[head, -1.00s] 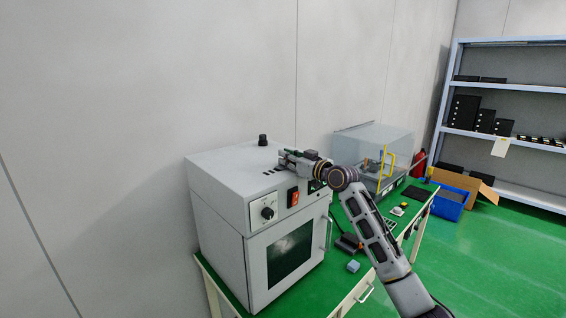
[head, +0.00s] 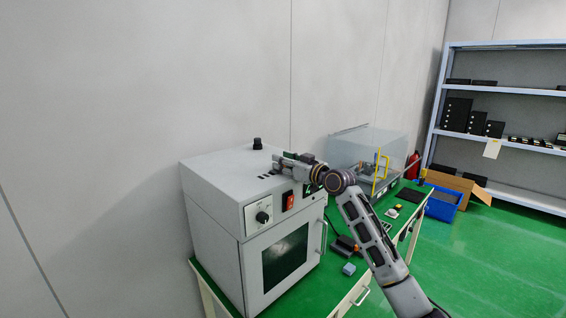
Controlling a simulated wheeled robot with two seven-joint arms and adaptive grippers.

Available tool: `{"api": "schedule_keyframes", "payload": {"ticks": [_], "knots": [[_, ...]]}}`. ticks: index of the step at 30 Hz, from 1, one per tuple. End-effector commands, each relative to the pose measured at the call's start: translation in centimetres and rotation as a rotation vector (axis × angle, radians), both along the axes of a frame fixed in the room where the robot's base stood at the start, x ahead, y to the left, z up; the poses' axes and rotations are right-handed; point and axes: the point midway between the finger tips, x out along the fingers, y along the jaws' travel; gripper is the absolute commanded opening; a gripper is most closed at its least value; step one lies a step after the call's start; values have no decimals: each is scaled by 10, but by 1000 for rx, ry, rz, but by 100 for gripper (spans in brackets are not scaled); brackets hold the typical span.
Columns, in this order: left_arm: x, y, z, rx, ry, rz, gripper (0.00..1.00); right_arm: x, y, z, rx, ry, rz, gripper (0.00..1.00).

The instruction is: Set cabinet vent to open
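The grey cabinet (head: 213,208) stands on the green-topped table, its door with a dark window shut. A black knob (head: 257,143) stands on its top near the back, and several dark vent slots (head: 268,177) lie in the top near the front. Which part sets the vent, and its setting, I cannot tell. A round dial (head: 262,217) and a red switch (head: 288,201) are on the front panel. My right gripper (head: 279,163) is over the cabinet top, pointing left, close to the slots and short of the black knob. Its fingers are too small to judge. My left gripper is out of view.
A clear-walled box with a yellow handle (head: 381,172) stands farther along the table (head: 328,266). A small blue block (head: 348,269) lies near the table's front edge. A blue bin (head: 441,205), a cardboard box and shelves are at the right.

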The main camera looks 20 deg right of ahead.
Motion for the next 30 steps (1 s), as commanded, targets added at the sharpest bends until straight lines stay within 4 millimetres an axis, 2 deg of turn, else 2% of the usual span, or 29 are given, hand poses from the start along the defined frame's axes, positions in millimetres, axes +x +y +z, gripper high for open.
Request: {"api": "schedule_keyframes", "payload": {"ticks": [30], "knots": [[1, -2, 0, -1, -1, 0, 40, -81, -31, -1, -1, 3, -2, 36]]}}
